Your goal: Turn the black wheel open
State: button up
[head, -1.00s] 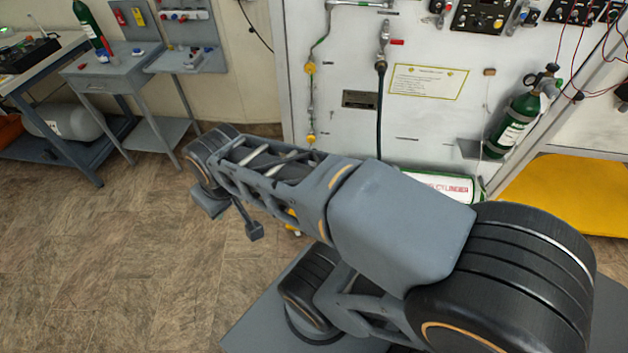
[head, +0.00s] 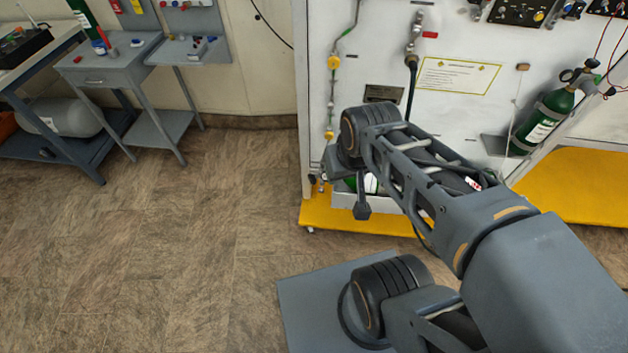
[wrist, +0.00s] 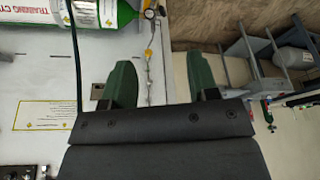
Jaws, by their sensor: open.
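A dark round part (head: 568,76), which looks like the black wheel, sits at the top of a small green cylinder (head: 543,124) in the head view. The cylinder leans in a holder at the right of the white panel. My wrist is left of the small cylinder and well apart from the wheel. The wheel does not show in the wrist view.
The white panel (head: 460,125) carries hoses, valves and a yellow-edged sign (head: 458,76). A yellow base (head: 330,212) juts out below. A grey side table (head: 112,60) stands left. The floor at left is clear.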

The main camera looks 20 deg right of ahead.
aim_at(311, 178)
jog(key=u, duration=0.35)
jog(key=k, duration=0.5)
jog(key=u, duration=0.9)
jog(key=i, duration=1.2)
jog(key=z, duration=0.65)
